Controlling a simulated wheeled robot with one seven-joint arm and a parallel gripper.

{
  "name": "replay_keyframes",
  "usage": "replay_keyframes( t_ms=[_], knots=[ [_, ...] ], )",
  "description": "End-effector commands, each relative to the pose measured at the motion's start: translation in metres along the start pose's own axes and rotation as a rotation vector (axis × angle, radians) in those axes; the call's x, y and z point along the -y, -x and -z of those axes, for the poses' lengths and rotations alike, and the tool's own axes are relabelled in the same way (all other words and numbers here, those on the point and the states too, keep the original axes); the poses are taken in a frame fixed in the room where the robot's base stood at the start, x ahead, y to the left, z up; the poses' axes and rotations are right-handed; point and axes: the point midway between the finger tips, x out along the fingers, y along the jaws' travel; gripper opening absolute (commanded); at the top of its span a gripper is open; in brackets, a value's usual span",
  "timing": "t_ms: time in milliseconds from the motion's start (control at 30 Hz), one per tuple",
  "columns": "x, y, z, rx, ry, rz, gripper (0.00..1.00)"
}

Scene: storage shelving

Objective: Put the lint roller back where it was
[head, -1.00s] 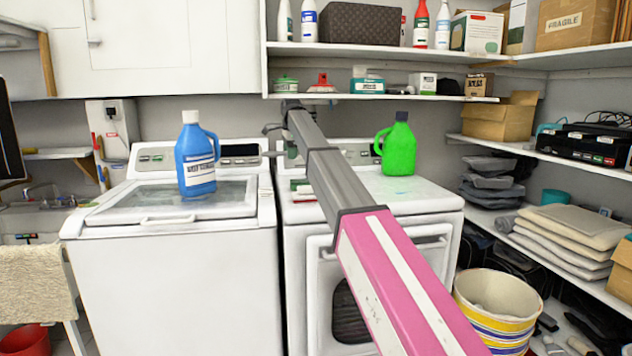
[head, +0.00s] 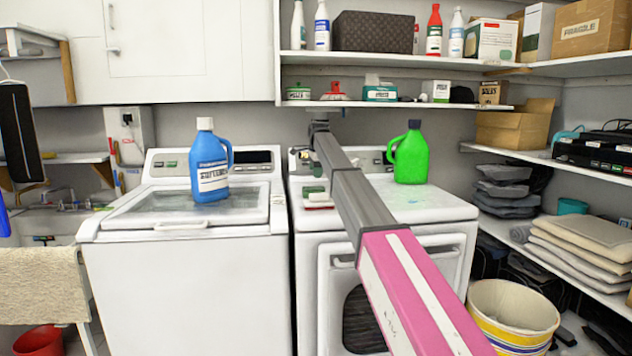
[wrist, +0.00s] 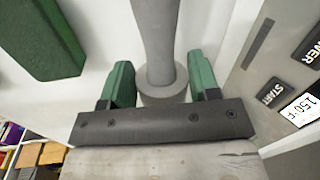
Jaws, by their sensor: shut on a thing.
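My gripper, seen in the wrist view (wrist: 152,88), has green fingers closed on a grey rod (wrist: 158,45) with a wider round collar (wrist: 164,88). I take this for the lint roller; only part of it shows. The fingers sit on either side of it, above a white surface beside the dryer's control panel (wrist: 285,85). In the head view my arm reaches to the back left of the dryer (head: 410,207); its end hides most of the gripper, and the held thing cannot be made out there.
A green block-like thing (wrist: 40,35) lies near the gripper. A blue softener bottle (head: 208,165) stands on the washer, a green jug (head: 410,158) on the dryer's right. A low shelf (head: 400,105) with small boxes hangs above.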

Motion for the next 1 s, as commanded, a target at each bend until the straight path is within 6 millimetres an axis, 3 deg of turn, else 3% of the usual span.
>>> replay_keyframes(
  t_ms=[367, 733, 767, 833, 1000],
  knots=[
    [-0.007, -0.039, 0.001, 0.0, 0.0, 0.0, 0.34],
    [-0.007, -0.043, 0.001, 0.0, 0.0, 0.0, 0.34],
    [-0.007, -0.043, 0.001, 0.0, 0.0, 0.0, 0.59],
    [-0.007, -0.043, 0.001, 0.0, 0.0, 0.0, 0.82],
    [-0.007, -0.043, 0.001, 0.0, 0.0, 0.0, 0.82]
  ],
)
